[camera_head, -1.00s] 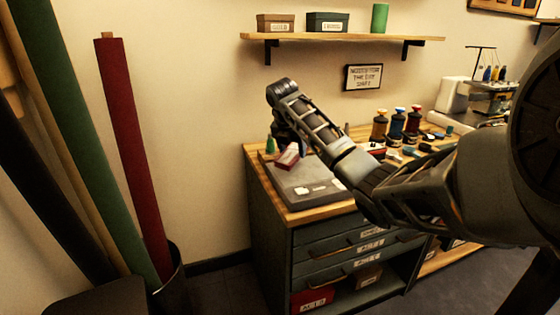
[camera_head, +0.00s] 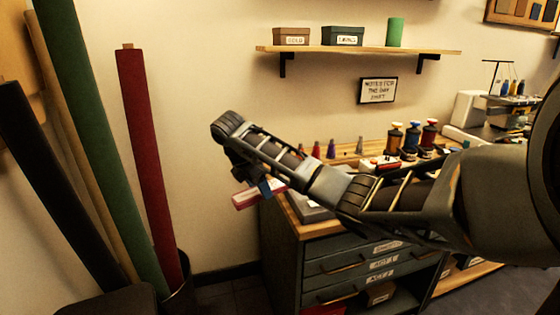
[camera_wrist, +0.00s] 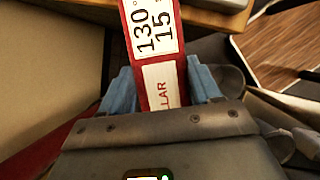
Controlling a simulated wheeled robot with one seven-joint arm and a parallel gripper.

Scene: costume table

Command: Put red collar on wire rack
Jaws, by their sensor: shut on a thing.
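The red collar (camera_head: 258,195) is a flat red piece with a pale label, held beyond the left edge of the cabinet top. In the wrist view the red collar (camera_wrist: 176,97) points away from me, and its label reads "130", "15" and part of "COLLAR". My gripper (camera_head: 262,186) is shut on it; the blue fingers of my gripper (camera_wrist: 160,88) press its two sides. I cannot make out a wire rack in either view.
The wooden-topped cabinet (camera_head: 293,222) carries a grey board (camera_head: 312,209) and several thread spools (camera_head: 411,138). A red fabric roll (camera_head: 146,150) and a green roll (camera_head: 97,120) lean at left. A shelf (camera_head: 360,50) hangs above. Floor between rolls and cabinet looks clear.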

